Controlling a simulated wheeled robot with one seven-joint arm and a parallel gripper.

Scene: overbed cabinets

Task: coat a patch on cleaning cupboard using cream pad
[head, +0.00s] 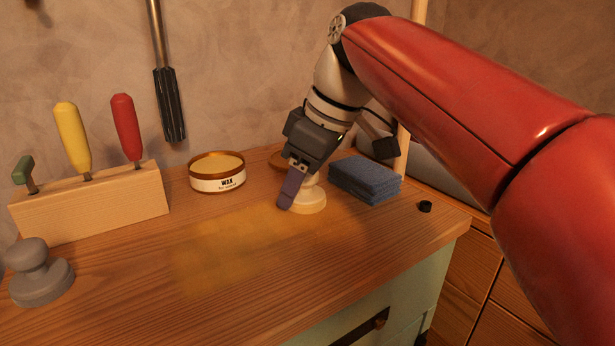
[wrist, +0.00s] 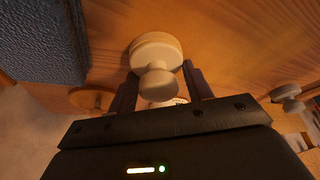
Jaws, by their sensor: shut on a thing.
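The cream pad (head: 309,201) is a round cream disc with a knob on top, and it also shows in the wrist view (wrist: 155,50). My gripper (head: 297,188) is shut on the pad's knob, with a finger on each side of it in the wrist view (wrist: 160,88). The cupboard's green front (head: 390,310) has a dark handle.
A wax tin (head: 217,183) stands behind the patch. A blue folded cloth (head: 364,180) lies right of the pad, with a small black cap (head: 425,206) farther right. A wooden tool block (head: 95,205) and a grey knobbed pad (head: 40,275) stand at the left.

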